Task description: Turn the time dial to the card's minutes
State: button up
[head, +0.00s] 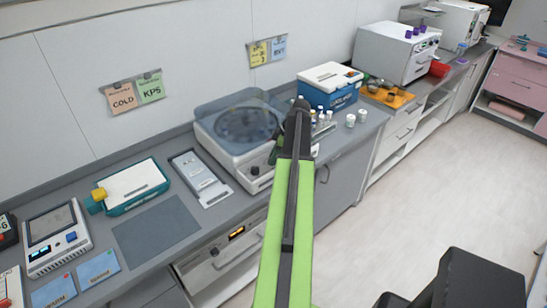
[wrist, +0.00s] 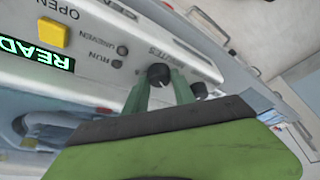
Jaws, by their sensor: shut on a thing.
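The centrifuge (head: 222,149) stands on the counter with a clear lid over its round bowl. In the wrist view its front panel (wrist: 100,85) shows a black dial (wrist: 158,73) beside a partly hidden label that seems to end in "UTES". My gripper (wrist: 160,86) is shut on this dial, one green finger on each side. The dial's pointer setting is too small to read. A second black knob (wrist: 199,90) sits just right of the fingers. A yellow card (head: 260,53) and a blue card (head: 279,48) hang on the wall behind; the yellow one seems to show a 3.
The panel has a yellow button (wrist: 53,34) and a lit green display (wrist: 36,50) reading READY, partly cut off. A blue cooler box (head: 331,91), vials and white jars (head: 350,120) stand right of the centrifuge. A grey tray (head: 200,178) lies to its left.

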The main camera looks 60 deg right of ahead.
grip_shut()
jog(key=shift+m, duration=0.3)
jog(key=m, duration=0.1)
jog(key=m+h, duration=0.1)
jog(key=m, duration=0.1)
jog(key=m+h, duration=0.1)
jog(key=m, duration=0.1)
jog(key=shift+s+a, duration=0.1)
jog(key=shift+a, duration=0.15)
jog(key=m+h, duration=0.1)
jog(key=m, duration=0.2)
jog(key=m+h, duration=0.1)
jog(key=m, duration=0.2)
jog(key=shift+a, duration=0.1)
jog(key=shift+m, duration=0.3)
jog(key=o, duration=1)
grip_release()
